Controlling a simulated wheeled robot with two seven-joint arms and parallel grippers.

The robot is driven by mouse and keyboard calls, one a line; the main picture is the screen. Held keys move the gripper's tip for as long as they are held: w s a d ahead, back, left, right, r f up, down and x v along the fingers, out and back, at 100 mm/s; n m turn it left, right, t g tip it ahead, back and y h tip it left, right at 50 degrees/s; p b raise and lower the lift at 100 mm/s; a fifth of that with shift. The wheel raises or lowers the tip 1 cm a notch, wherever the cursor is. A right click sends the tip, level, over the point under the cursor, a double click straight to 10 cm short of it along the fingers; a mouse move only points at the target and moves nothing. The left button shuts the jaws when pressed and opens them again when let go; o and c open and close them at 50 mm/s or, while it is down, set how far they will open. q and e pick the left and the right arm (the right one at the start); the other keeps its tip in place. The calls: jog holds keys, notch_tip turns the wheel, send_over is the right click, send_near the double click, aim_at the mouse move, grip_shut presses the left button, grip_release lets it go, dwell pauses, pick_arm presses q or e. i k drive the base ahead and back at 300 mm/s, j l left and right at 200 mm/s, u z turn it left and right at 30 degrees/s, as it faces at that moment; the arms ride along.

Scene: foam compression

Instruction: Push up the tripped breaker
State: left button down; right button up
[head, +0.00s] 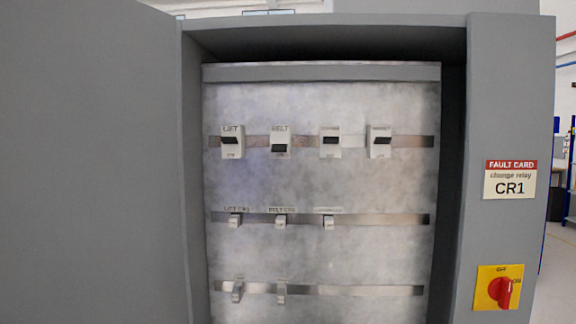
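The top row in the open cabinet holds the white breakers with black toggles. The breaker labelled BELT (280,141) has its toggle lower than the others. The LIFT breaker (232,142), the third breaker (330,151) and the fourth breaker (380,150) have their toggles higher up. The labels of the third and fourth are too small to read surely. Neither of my grippers is in view.
The grey cabinet door (90,160) stands open at the left. Lower rails carry small relays (280,221) and other parts (237,291). On the right wall are a fault card (510,180) reading "change relay CR1" and a red rotary switch (500,290) on a yellow plate.

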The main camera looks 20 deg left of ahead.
aim_at(275, 146)
jog(key=i+j+u, duration=0.1)
jog(key=i+j, duration=0.55)
jog(key=i, duration=0.15)
